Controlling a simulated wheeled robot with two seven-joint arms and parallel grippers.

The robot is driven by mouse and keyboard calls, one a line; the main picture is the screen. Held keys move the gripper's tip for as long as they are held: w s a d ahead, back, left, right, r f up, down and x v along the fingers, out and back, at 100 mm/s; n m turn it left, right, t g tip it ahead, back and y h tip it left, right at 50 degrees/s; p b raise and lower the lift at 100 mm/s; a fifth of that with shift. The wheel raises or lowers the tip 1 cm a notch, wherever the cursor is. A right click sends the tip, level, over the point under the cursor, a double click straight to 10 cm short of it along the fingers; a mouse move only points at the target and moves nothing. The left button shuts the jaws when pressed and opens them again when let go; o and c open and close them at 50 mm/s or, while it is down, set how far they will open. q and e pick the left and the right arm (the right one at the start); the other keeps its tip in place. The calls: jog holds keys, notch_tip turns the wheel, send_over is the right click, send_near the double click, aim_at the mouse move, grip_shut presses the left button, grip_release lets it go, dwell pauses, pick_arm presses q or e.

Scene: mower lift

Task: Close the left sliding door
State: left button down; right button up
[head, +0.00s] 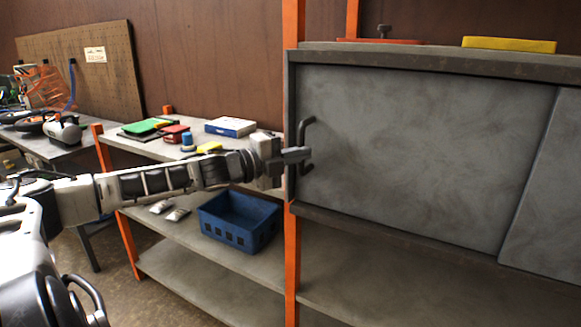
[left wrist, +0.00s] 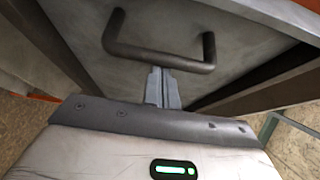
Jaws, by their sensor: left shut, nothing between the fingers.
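The left sliding door (head: 420,150) is a grey panel in the grey cabinet on the right of the head view. It covers the left part of the cabinet front, and its left edge is at or close to the cabinet's left side. Its dark bar handle (head: 305,145) is near that edge. My left gripper (head: 304,154) is shut and empty, with its fingertips at the handle. In the left wrist view the shut fingers (left wrist: 161,75) reach up to the handle's bar (left wrist: 160,58); whether they touch it is unclear. My right gripper is not in view.
A second grey panel (head: 555,190) is at the right. Orange posts (head: 292,240) carry the shelves. A blue crate (head: 240,220) stands on a lower shelf, with small coloured items above. A yellow object (head: 508,44) lies on the cabinet top. The shelf below the cabinet looks clear.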

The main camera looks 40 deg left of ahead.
pick_arm(q)
jog(key=s+p, duration=0.3)
jog(key=s, duration=0.6)
jog(key=shift+s+d+p, duration=0.3)
jog(key=shift+d+p, duration=0.05)
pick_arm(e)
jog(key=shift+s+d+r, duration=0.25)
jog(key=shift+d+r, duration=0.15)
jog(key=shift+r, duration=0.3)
